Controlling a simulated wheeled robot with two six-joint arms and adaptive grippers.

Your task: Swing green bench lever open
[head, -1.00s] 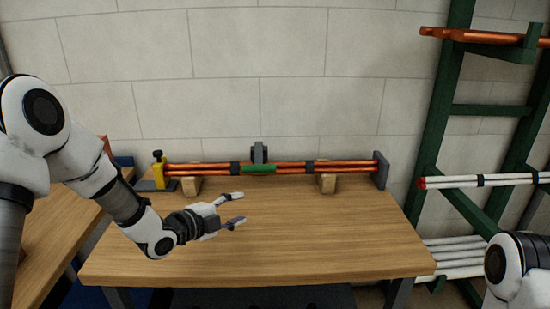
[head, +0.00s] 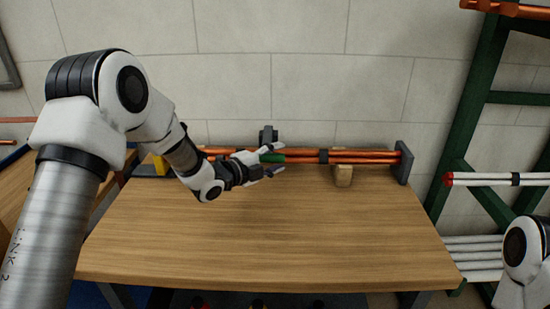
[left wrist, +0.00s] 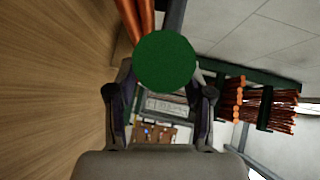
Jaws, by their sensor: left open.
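The green lever (head: 272,157) lies level among the copper pipes at the back of the wooden bench, partly hidden by my left gripper. My left gripper (head: 278,159) is open, with one finger above and one below the lever's line in the head view. In the left wrist view the lever's round green end (left wrist: 165,62) is close, between and slightly above the two spread fingers of the gripper (left wrist: 163,92). I cannot tell whether the fingers touch it. My right gripper is out of view.
Copper pipes (head: 365,157) run along the bench back to a grey end plate (head: 403,163), over a wooden block (head: 343,175). A grey upright bracket (head: 268,136) stands behind them. The bench top (head: 270,235) is clear in front. A green rack (head: 470,110) stands right.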

